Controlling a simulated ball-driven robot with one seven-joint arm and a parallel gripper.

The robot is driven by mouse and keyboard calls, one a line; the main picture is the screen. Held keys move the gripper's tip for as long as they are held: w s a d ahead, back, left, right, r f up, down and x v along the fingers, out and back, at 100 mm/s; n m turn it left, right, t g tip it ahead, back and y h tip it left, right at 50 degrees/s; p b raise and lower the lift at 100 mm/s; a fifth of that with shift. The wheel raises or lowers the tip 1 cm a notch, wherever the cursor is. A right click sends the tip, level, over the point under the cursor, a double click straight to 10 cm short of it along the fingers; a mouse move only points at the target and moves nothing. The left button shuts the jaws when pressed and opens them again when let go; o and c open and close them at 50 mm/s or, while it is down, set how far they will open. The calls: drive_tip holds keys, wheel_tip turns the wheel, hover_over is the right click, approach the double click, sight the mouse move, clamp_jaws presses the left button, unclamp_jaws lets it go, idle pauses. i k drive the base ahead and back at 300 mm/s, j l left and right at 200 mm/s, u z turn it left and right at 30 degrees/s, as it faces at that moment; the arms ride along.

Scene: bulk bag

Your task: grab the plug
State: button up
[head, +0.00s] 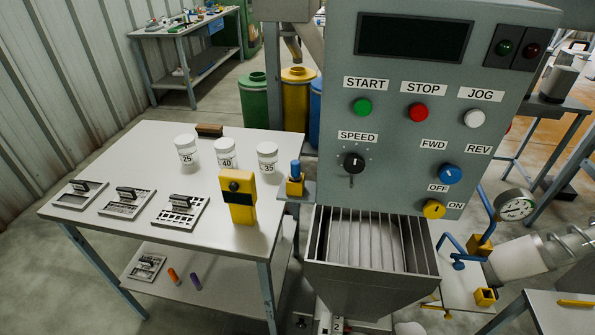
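No item is labelled as a plug. A small piece with a blue top and a yellow body (295,178) stands upright on a grey bracket between the white table and the control box; it may be the plug, but I cannot tell for sure. A small open yellow block (485,296) sits on a plate at the lower right. My gripper is not in view.
The white table (120,160) holds three jars, several slotted plates, a brush and a yellow device (239,197). The grey control box (430,60) stands above a barred hopper (368,268). A gauge (515,205) and pipes crowd the right. Floor shows at left.

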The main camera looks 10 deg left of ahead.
sight(295, 175)
drive_tip(key=i+j, duration=0.1)
drive_tip(key=j, duration=0.3)
drive_tip(key=i+j, duration=0.1)
drive_tip(key=j, duration=0.25)
drive_tip(key=i+j, duration=0.1)
drive_tip(key=j, duration=0.7)
drive_tip(key=i+u, duration=0.05)
